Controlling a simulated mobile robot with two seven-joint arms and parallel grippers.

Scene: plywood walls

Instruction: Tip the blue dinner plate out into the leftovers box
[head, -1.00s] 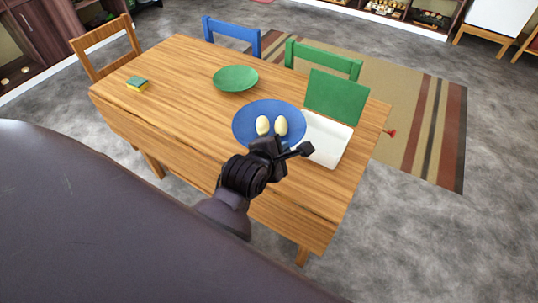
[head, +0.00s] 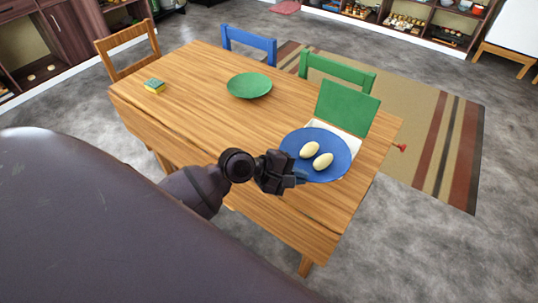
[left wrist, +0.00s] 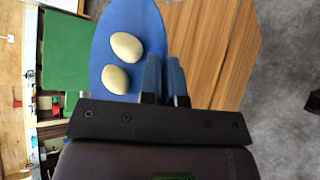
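The blue dinner plate (head: 337,144) carries two pale egg-shaped pieces of food (head: 309,149) (head: 323,161). It is over the white leftovers box (head: 350,128), hiding most of it. The box's green lid (head: 347,105) stands open behind. My left gripper (head: 298,176) is shut on the plate's near-left rim. In the left wrist view, the plate (left wrist: 140,14) extends up and left from my left fingers (left wrist: 165,78), with both food pieces on it. How far the plate is tilted is hard to tell. My right gripper is not in view.
A green plate (head: 249,86) and a sponge (head: 154,86) lie on the wooden table (head: 200,80). A blue chair (head: 249,43), a green chair (head: 337,70) and a wooden chair (head: 128,47) stand around it. The table's left-middle part is mostly clear.

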